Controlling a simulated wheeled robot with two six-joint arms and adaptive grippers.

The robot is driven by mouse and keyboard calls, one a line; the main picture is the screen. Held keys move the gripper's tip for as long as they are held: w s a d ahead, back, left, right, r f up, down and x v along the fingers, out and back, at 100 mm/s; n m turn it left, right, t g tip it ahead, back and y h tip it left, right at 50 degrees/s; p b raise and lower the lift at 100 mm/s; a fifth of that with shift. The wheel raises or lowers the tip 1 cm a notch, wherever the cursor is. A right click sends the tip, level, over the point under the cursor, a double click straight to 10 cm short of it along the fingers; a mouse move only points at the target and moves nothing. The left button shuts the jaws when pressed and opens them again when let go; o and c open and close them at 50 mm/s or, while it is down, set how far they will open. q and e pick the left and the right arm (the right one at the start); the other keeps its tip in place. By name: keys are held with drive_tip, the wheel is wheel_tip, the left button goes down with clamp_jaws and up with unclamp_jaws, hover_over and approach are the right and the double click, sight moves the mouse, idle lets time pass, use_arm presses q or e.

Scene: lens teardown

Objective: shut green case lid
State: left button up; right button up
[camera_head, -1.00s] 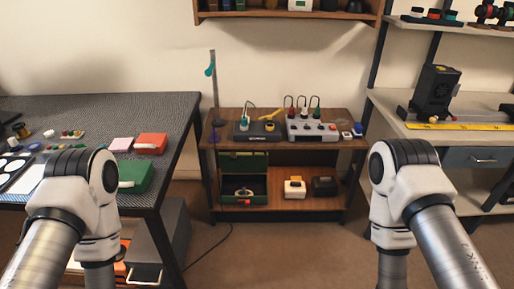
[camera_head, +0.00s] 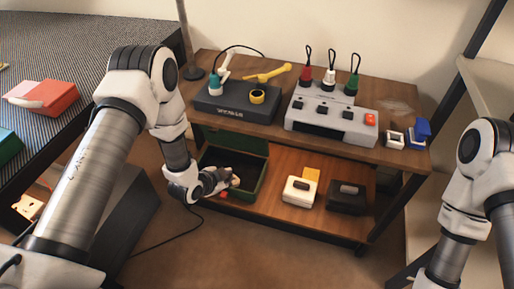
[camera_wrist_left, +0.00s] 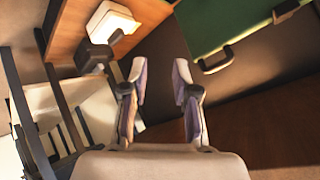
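The green case (camera_head: 256,181) stands on the lower shelf of the wooden stand, its dark inside showing. Its lid (camera_head: 236,141) is up, leaning at the back under the upper shelf. My left gripper (camera_head: 232,179) is at the front left of the case and covers part of its front edge; I cannot tell whether it touches. In the left wrist view the left gripper (camera_wrist_left: 161,82) is open, with nothing between its fingers. A green panel (camera_wrist_left: 215,22) with a dark handle (camera_wrist_left: 217,62) lies beyond the fingertips there. My right gripper is out of view; only its arm shows at the right.
A white case (camera_head: 299,192) and a black case (camera_head: 346,197) stand right of the green case. The upper shelf (camera_head: 400,160) overhangs it and holds a dark device (camera_head: 237,102) and a grey device (camera_head: 332,122). A dark-topped table (camera_head: 60,60) is at the left.

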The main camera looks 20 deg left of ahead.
use_arm(q)
drive_tip(key=w+a+f+m+t+h+b, duration=0.1)
drive_tip(key=w+f+m+t+b, duration=0.15)
drive_tip(key=w+b, duration=0.2)
drive_tip(key=w+f+m+t+h+b, duration=0.1)
drive_tip(key=w+f+m+b, duration=0.1)
drive_tip(key=w+m+b, duration=0.3)
drive_tip(key=w+r+m+t+h+b, duration=0.1)
drive_tip(key=w+b, duration=0.2)
drive_tip(key=w, duration=0.2)
drive_tip(key=w+d+r+m+t+b, duration=0.1)
drive_tip(key=w+m+b, duration=0.1)
drive_tip(key=w+b, duration=0.2)
drive_tip(key=w+d+r+m+t+h+b, duration=0.1)
drive_tip(key=w+r+m+b, duration=0.1)
drive_tip(key=w+b, duration=0.2)
drive_tip(key=shift+w+r+m+t+h, duration=0.1)
drive_tip(key=shift+w+m+t+h, duration=0.2)
drive_tip(key=shift+w, duration=1.05)
clamp_jaws()
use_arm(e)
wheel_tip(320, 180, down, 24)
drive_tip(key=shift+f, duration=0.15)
